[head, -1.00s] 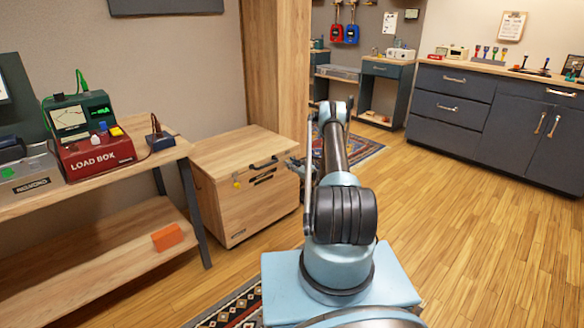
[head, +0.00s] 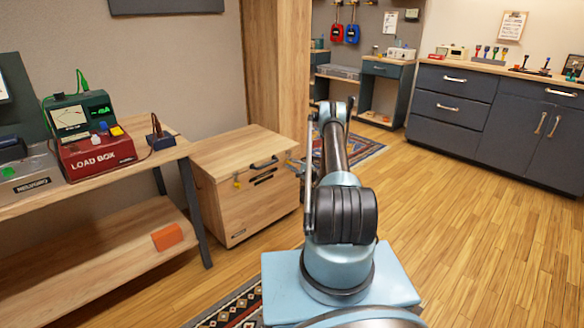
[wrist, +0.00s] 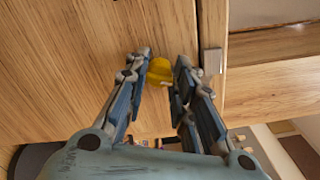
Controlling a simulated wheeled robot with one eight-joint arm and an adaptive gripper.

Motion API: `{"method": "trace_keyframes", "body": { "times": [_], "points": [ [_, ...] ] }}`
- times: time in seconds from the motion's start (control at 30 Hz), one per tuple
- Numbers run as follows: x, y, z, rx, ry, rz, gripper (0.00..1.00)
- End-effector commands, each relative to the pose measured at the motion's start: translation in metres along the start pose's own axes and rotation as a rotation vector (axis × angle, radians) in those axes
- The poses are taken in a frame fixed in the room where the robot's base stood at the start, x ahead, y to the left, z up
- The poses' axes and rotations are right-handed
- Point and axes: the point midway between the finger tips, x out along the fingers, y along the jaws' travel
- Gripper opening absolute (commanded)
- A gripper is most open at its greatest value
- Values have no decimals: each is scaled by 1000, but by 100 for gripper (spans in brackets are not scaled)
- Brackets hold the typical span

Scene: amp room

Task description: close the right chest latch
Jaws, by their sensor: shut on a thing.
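The wooden chest (head: 225,212) stands on the floor left of my arm, its lid down. A yellow left latch (head: 237,182) shows on its front, and a dark handle sits near the lid edge. In the wrist view the yellow right latch (wrist: 159,72) lies between my fingertips, against the wood. My gripper (wrist: 163,66) is shut on it, with a finger on each side. In the head view my gripper (head: 297,168) is small at the chest's right front corner, and my fingers partly hide the latch there.
A workbench (head: 150,160) with a red load box (head: 97,155) stands left of the chest. A wooden post (head: 272,65) rises behind it. Dark cabinets (head: 470,120) line the back right. The wood floor (head: 470,240) to the right is clear.

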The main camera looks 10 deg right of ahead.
Motion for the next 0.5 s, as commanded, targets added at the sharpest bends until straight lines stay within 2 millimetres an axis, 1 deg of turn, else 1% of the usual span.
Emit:
{"method": "trace_keyframes", "body": {
  "times": [0.2,0.5],
  "points": [
    [-1,3,2,-183,-5,3,0],
    [0,4,2,-358,-6,4,0]
  ]
}}
